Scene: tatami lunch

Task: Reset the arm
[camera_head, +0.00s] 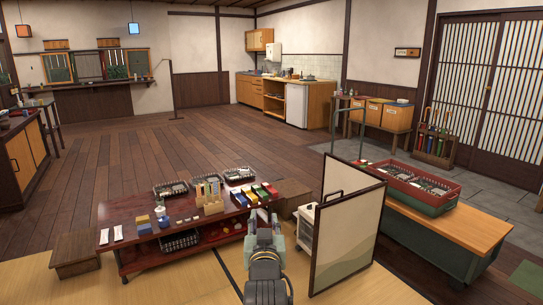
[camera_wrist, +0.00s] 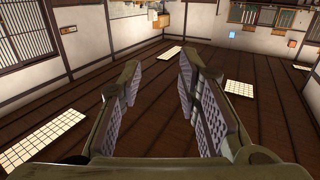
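My gripper (camera_wrist: 160,95) shows in the wrist view with its two padded fingers apart and nothing between them. Beyond the fingers the wrist view shows the dark plank ceiling or floor surface and white walls, tilted. In the head view my arm (camera_head: 265,262) rises at the bottom middle, its upper end near the right end of the low red-brown table (camera_head: 128,212). The fingers cannot be made out clearly in the head view.
On the low table stand black baskets (camera_head: 170,188), a wooden holder (camera_head: 209,203) and small blocks. A folding screen (camera_head: 345,240) stands close to my arm's right, with a wood-topped bench (camera_head: 450,228) beyond. Open plank floor (camera_head: 130,150) lies behind the table.

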